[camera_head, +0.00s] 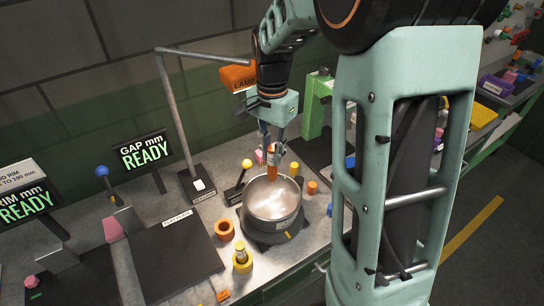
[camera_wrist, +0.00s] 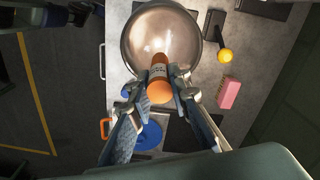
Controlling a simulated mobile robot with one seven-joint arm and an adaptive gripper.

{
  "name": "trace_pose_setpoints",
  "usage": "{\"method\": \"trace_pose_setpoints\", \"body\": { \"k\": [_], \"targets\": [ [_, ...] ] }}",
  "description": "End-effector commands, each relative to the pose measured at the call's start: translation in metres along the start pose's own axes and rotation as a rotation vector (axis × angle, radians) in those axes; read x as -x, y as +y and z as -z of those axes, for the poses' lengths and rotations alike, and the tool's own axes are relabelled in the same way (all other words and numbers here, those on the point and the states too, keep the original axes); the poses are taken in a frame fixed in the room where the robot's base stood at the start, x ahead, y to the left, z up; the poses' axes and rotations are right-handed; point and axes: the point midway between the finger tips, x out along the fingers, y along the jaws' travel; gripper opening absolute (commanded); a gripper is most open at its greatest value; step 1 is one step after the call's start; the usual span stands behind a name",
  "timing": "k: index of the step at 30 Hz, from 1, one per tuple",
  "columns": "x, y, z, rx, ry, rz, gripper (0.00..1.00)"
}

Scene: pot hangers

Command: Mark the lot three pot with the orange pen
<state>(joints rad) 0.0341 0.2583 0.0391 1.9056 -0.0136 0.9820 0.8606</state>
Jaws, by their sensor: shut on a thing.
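The steel pot (camera_head: 268,212) sits on a dark round base on the bench, open side up. A small marking shows on its outer wall, too small to read. The pot also shows in the wrist view (camera_wrist: 140,35). My gripper (camera_head: 272,148) is above the pot's far rim. It is shut on an orange pen (camera_wrist: 158,90), which has a white label band. The pen (camera_head: 272,158) points down towards the pot's rim. I cannot tell whether its tip touches the pot.
A black flat plate (camera_head: 172,254) lies left of the pot. An orange ring (camera_head: 224,230) and a yellow holder (camera_head: 242,262) stand close to the pot's left. A yellow-knobbed lever (camera_head: 246,164) stands behind it. Two displays read READY (camera_head: 143,152).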

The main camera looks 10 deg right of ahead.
Motion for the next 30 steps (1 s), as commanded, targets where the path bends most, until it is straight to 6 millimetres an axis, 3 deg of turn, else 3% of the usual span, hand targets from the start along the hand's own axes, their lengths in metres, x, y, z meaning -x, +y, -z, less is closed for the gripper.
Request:
{"method": "trace_pose_setpoints", "body": {
  "k": [8,30],
  "targets": [
    [-0.009,-0.001,0.000,-0.017,0.001,0.002,0.00],
    [-0.086,-0.001,0.000,-0.015,0.001,0.001,0.00]
  ]
}}
